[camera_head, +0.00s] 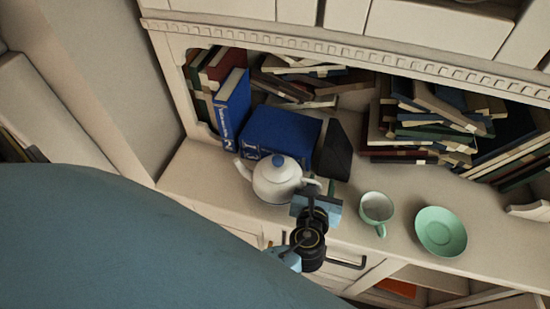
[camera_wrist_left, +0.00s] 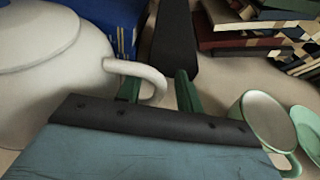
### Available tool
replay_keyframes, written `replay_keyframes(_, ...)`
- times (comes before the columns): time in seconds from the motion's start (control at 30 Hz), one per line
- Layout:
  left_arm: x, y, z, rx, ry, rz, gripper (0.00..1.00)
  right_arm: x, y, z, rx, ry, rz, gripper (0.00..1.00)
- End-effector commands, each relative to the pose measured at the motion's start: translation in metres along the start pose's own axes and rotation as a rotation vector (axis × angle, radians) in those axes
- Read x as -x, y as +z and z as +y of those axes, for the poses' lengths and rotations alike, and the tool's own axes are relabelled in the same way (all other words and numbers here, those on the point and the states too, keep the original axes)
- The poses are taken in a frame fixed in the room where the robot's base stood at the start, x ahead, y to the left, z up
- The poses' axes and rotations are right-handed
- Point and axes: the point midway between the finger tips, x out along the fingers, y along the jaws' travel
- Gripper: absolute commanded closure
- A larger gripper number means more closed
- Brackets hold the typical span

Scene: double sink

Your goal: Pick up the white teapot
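The white teapot (camera_head: 276,180) with a blue lid knob stands upright on the shelf ledge, its spout to the left and its handle to the right. It also fills the left of the left wrist view (camera_wrist_left: 45,85), where its curved handle (camera_wrist_left: 148,74) shows. My left gripper (camera_head: 323,187) is just right of the teapot at its handle. In the left wrist view its two green fingers (camera_wrist_left: 158,88) are apart, one showing within the handle's loop and one to the right of it. I see a gap between the handle and the right finger. My right gripper is out of view.
Blue books (camera_head: 282,133) and a dark block (camera_head: 335,151) stand behind the teapot. A green cup (camera_head: 376,208) and a green saucer (camera_head: 441,231) sit to the right. Piled books (camera_head: 425,125) fill the back right. The ledge's front edge is close below the teapot.

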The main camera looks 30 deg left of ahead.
Motion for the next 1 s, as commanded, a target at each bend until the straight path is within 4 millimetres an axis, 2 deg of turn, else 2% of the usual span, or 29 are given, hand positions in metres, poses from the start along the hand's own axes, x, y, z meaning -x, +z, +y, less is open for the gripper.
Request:
replay_keyframes(0.1,-0.0071,-0.0003,-0.0002,0.001,-0.001,0.001,0.64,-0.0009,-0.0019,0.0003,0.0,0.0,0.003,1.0)
replay_keyframes(0.3,-0.0071,-0.0002,-0.0002,0.001,-0.001,0.002,0.64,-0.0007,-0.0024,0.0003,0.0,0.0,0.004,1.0)
replay_keyframes(0.5,-0.0069,-0.0002,-0.0001,0.001,-0.001,0.001,0.9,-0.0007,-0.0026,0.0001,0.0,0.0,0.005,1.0)
replay_keyframes(0.6,-0.0068,-0.0001,-0.0002,0.001,-0.001,0.001,1.0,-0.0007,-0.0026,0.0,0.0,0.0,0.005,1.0)
replay_keyframes(1.0,-0.0067,0.0001,-0.0003,0.0,-0.001,0.0,1.0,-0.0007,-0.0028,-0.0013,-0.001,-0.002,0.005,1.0)
